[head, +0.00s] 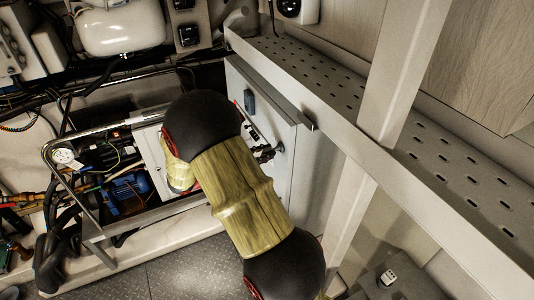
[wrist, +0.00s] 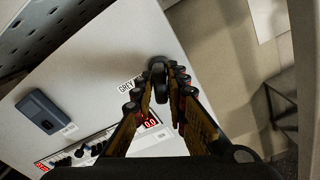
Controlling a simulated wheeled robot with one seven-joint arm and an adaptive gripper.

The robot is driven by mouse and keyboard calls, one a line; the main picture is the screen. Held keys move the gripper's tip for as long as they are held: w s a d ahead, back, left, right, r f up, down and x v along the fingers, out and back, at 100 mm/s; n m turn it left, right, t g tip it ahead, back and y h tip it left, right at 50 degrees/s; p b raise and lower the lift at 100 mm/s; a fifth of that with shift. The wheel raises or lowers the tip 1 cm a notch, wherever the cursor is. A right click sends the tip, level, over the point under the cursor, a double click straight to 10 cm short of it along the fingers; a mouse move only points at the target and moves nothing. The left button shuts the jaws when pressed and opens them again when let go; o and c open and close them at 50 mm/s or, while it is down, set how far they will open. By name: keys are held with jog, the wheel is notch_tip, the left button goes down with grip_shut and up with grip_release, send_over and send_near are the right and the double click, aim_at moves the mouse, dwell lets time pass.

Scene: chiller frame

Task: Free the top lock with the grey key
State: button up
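A pale grey cabinet (head: 303,143) stands in the middle of the head view, and its face fills the left of the wrist view (wrist: 95,50). A blue-grey lock-like fitting (wrist: 38,110) sits on that face, with a small label beside it too small to read; it also shows in the head view (head: 249,101). A label (wrist: 131,84) starting "GREY" is partly covered by my gripper. My gripper (wrist: 157,80) has its fingers apart, at the cabinet face. A dark rounded piece (wrist: 158,70), perhaps the grey key, shows between the fingertips; contact cannot be told.
A panel with a red display (wrist: 151,123) and dark knobs lies beside my fingers. A perforated metal beam (head: 310,75) runs above the cabinet. An open frame with hoses and a blue motor (head: 128,188) is at left. Floor (head: 180,275) shows below.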

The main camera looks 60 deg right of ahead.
jog(key=shift+f+m+b, duration=0.1)
jog(key=shift+m+b, duration=1.7)
jog(key=shift+b, duration=0.7)
jog(key=shift+m+b, duration=1)
jog(key=shift+b, duration=0.25)
jog(key=shift+m+b, duration=0.3)
jog(key=shift+b, duration=0.25)
jog(key=shift+m+b, duration=1.1)
jog(key=shift+b, duration=1.1)
jog(key=shift+m+b, duration=1.4)
jog(key=shift+b, duration=0.55)
jog(key=o, duration=0.4)
jog(key=shift+c, duration=0.2)
jog(key=o, duration=0.7)
jog(key=shift+c, duration=0.2)
